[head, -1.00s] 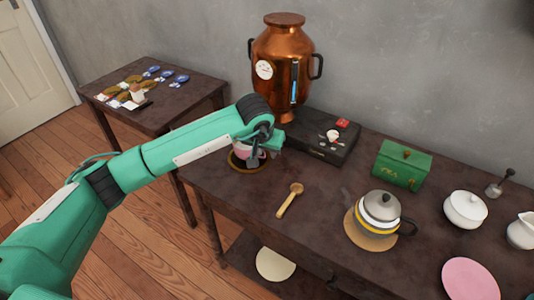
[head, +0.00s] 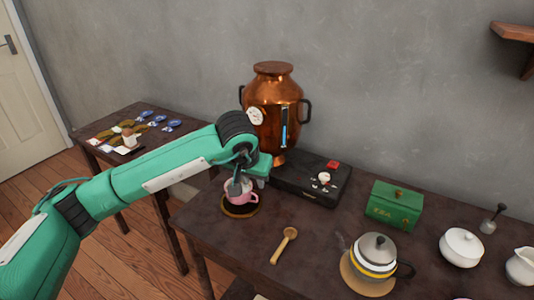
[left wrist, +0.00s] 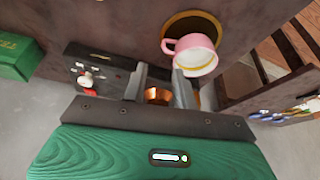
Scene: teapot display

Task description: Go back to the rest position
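A pink cup (head: 241,195) with a white inside stands on a dark round coaster with a gold rim (head: 239,210), at the left end of the dark table. My left gripper (head: 240,184) is just above and behind the cup and hides part of it in the head view. In the left wrist view the cup (left wrist: 189,54) lies beyond the fingertips, off to one side. The two fingers of the gripper (left wrist: 165,78) are apart with nothing held between them. My right gripper is in neither view.
A copper urn (head: 272,112) and a black box (head: 312,180) stand close beside my left gripper. A wooden spoon (head: 284,245), a grey teapot (head: 375,255), a green tea box (head: 395,205) and a white bowl (head: 461,247) are to the right. A side table (head: 105,150) is at left.

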